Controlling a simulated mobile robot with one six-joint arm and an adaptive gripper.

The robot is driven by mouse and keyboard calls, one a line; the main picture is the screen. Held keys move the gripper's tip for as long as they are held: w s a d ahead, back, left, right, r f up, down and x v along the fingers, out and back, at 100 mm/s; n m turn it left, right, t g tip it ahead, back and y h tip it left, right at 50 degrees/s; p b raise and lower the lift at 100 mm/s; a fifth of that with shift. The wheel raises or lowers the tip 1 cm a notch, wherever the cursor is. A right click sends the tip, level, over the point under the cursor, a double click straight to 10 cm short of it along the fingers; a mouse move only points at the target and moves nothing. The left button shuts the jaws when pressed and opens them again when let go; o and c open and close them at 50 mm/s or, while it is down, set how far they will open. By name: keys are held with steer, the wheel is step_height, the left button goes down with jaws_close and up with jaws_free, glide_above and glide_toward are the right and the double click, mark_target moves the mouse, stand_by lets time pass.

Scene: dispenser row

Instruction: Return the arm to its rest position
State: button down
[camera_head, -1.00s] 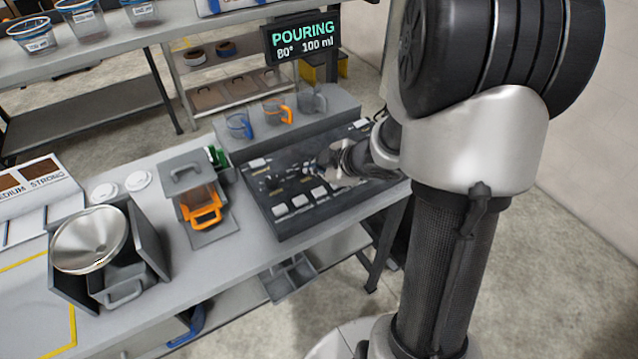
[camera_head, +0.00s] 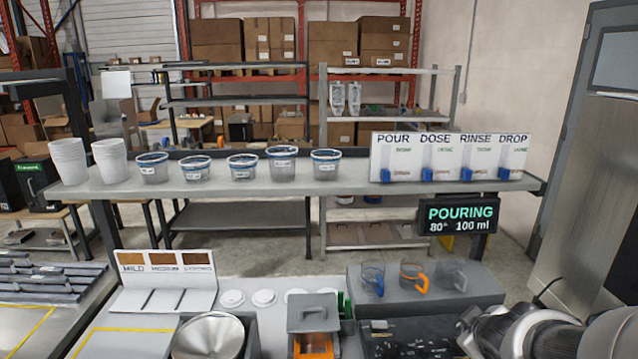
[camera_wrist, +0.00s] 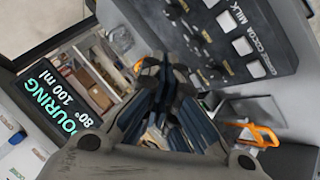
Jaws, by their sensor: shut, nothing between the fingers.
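My gripper (camera_wrist: 170,75) is shut and empty; its two fingers meet in the middle of the wrist view. In the head view my gripper (camera_head: 468,328) is at the lower right, above the dark control panel (camera_head: 405,338). Part of my arm reaches in from the lower right corner. In the wrist view the panel (camera_wrist: 226,42) lies above and right of the fingers, with white buttons marked MILK and COCOA. I cannot tell the exact gap between my fingers and the panel.
Three jugs with blue, orange and grey handles (camera_head: 413,277) stand behind the panel. The POURING display (camera_head: 457,213) rises at the right. Tubs (camera_head: 283,165) line the back shelf.

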steer(key=s+a+r+m+g+y, duration=0.1)
steer(key=s+a+m+g, duration=0.1)
steer(key=s+a, duration=0.5)
steer(key=s+a+r+m+g+y, duration=0.2)
steer(key=s+a+m, duration=0.2)
steer(key=s+a, duration=0.4)
steer(key=s, duration=0.7)
steer(key=shift+r, duration=0.3)
steer(key=shift+w+m, duration=0.1)
steer(key=shift+m, duration=0.2)
